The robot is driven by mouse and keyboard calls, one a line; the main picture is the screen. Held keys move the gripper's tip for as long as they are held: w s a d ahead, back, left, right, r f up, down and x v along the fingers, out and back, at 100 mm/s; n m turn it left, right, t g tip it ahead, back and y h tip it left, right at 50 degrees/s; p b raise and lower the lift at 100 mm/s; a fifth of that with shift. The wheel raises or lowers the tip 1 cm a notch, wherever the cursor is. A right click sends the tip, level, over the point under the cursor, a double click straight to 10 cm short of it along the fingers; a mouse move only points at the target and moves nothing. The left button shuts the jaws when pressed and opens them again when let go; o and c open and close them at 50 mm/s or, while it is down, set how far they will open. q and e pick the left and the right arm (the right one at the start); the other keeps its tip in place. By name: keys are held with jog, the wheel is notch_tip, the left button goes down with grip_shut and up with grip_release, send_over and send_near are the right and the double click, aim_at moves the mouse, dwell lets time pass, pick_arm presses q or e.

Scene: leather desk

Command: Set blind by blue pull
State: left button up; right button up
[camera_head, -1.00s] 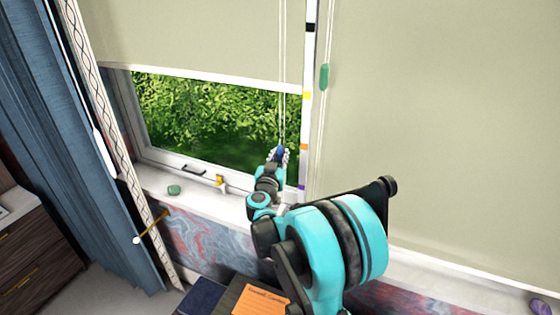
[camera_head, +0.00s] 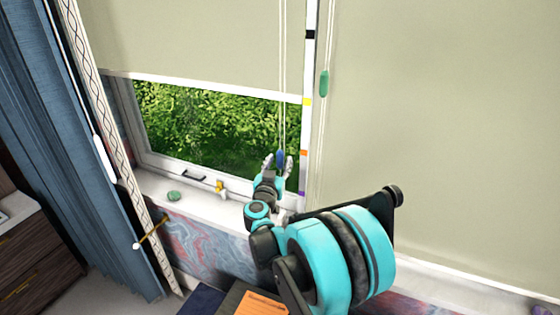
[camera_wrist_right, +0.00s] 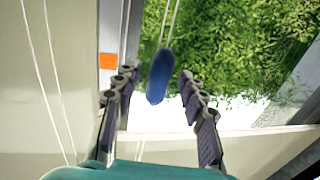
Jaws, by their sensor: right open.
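The blue pull (camera_head: 281,158) hangs upright on its thin white cords in front of the window. My right gripper (camera_head: 279,163) is open, with one finger on each side of it. In the right wrist view, the blue pull (camera_wrist_right: 161,76) hangs between the spread fingers (camera_wrist_right: 157,80), with a gap on both sides. The left blind (camera_head: 190,40) is partly lowered, and its white bottom bar (camera_head: 200,86) ends level with the yellow mark (camera_head: 307,101) on the white post. My left gripper is out of view.
A green pull (camera_head: 324,83) hangs on cords before the lowered right blind (camera_head: 440,130). The post also has black, orange and purple marks. A blue curtain (camera_head: 75,120) hangs left.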

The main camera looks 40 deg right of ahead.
jog(key=v, duration=1)
jog(key=shift+s+a, duration=0.2)
